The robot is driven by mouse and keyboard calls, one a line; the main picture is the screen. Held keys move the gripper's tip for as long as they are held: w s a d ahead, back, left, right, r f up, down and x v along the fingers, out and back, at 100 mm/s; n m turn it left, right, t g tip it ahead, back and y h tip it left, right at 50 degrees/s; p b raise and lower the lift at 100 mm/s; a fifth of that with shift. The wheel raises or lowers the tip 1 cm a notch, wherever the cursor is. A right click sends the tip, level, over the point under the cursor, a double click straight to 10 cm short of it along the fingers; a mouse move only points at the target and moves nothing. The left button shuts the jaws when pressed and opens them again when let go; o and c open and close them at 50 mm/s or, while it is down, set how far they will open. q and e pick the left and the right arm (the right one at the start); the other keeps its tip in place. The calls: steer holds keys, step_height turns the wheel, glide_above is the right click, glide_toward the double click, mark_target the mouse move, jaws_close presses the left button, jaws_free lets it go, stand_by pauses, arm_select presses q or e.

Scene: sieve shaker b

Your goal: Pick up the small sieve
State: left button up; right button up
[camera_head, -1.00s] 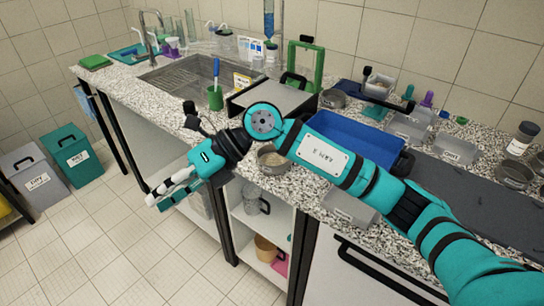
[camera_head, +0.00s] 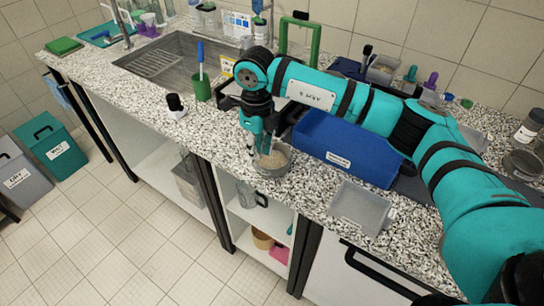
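A small round grey metal sieve (camera_head: 279,169) with pale grainy contents stands on the speckled counter, near its front edge and left of the blue tray. My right gripper (camera_head: 260,151) points down at the sieve's left rim. Its fingertips are at the rim, and one finger seems to reach inside. Whether the fingers touch or clamp the rim cannot be told. My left gripper is not in view.
The blue tray (camera_head: 340,160) stands right of the sieve, behind a clear plastic container (camera_head: 360,207). A green cup (camera_head: 202,90) with a blue-handled tool and the sink (camera_head: 165,67) are to the left. Another round metal dish (camera_head: 522,163) is at the far right.

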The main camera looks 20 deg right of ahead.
mark_target(261, 167)
step_height(261, 167, down, 2)
steer(key=shift+f, duration=0.2)
steer(key=shift+s+f+p, duration=0.1)
steer(key=shift+f+p, duration=0.15)
steer(key=shift+p, duration=0.25)
step_height(261, 167, down, 4)
steer(key=shift+d+r+p, duration=0.15)
steer(key=shift+p, duration=0.75)
steer(key=shift+f, duration=0.45)
jaws_close()
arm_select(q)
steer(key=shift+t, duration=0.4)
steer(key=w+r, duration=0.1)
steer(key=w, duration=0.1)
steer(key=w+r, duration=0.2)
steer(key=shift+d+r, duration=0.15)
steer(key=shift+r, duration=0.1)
